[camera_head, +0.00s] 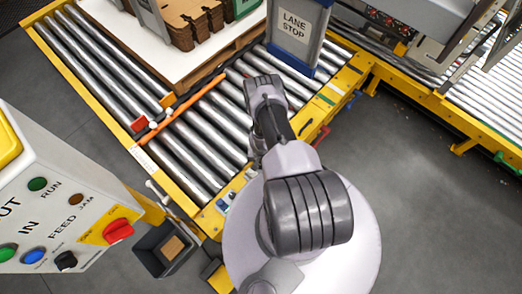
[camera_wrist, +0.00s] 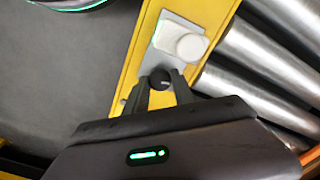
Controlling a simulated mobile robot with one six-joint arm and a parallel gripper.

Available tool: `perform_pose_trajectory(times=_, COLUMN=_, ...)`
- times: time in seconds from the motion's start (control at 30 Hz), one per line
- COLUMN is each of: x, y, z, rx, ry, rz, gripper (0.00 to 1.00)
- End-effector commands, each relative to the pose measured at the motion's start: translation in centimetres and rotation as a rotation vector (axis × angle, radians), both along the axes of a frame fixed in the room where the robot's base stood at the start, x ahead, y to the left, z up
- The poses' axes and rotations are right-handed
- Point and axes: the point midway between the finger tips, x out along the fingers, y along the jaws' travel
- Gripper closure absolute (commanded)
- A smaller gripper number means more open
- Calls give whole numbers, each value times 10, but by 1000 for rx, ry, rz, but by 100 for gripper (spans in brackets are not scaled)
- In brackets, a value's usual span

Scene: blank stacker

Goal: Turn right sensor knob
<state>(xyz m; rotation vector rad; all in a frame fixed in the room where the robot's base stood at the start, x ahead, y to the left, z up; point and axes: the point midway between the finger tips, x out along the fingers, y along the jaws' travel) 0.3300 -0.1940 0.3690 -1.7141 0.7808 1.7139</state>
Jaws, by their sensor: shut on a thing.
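In the wrist view a small round black knob (camera_wrist: 160,77) sits on a light grey sensor plate (camera_wrist: 161,59) fixed to the yellow conveyor rail (camera_wrist: 204,14). A round white sensor part (camera_wrist: 189,47) is on the same plate, just above and right of the knob. My gripper (camera_wrist: 161,85) has its two dark fingers on either side of the knob and is shut on it. The lower part of the knob is between the fingers. In the head view my arm covers the place, and I cannot make out the gripper's fingers or the knob there.
Steel rollers (camera_wrist: 251,102) lie right of the rail. In the head view a pallet with cardboard (camera_head: 188,20) stands on the rollers, beside the blue lane stop post (camera_head: 293,35). A control box (camera_head: 60,205) stands at left. Grey floor (camera_head: 405,190) is clear at right.

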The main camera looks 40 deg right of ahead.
Motion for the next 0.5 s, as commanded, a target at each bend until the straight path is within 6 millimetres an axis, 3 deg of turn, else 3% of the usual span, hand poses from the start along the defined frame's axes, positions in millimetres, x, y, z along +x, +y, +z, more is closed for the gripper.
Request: perform_pose_trajectory(times=0.5, x=0, y=0, z=0, rx=0, ry=0, rz=-237, gripper=100)
